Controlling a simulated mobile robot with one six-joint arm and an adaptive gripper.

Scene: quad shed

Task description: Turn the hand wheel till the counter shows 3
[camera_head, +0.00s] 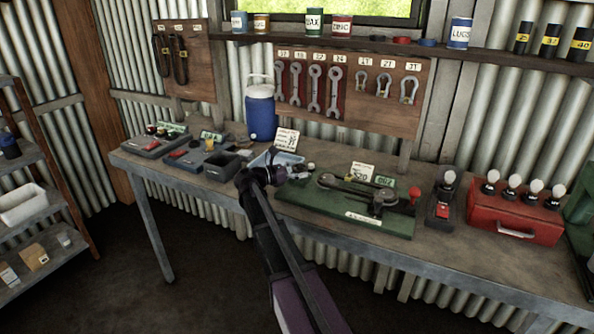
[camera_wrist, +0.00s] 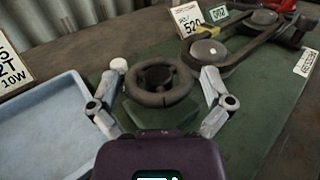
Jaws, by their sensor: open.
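The hand wheel (camera_wrist: 158,101), a dark ring with a dark hub, sits at the left end of a green board (camera_wrist: 262,95) in the wrist view. My gripper (camera_wrist: 164,74) is open, with one pale finger on each side of the wheel. The fingers look apart from the rim, though contact is hard to judge. In the head view my gripper (camera_head: 292,171) hides most of the wheel. A green tag (camera_wrist: 222,14) that seems to read 062 stands behind the board; I cannot tell whether it is the counter. No clear counter reading shows.
A pale blue tray (camera_wrist: 45,128) lies close to the left finger. Belt-linked pulleys (camera_wrist: 205,50) and a BELT 520 card (camera_wrist: 188,17) are to the right. A red toolbox (camera_head: 510,218) stands farther right on the workbench (camera_head: 470,262). A blue jug (camera_head: 261,112) stands behind.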

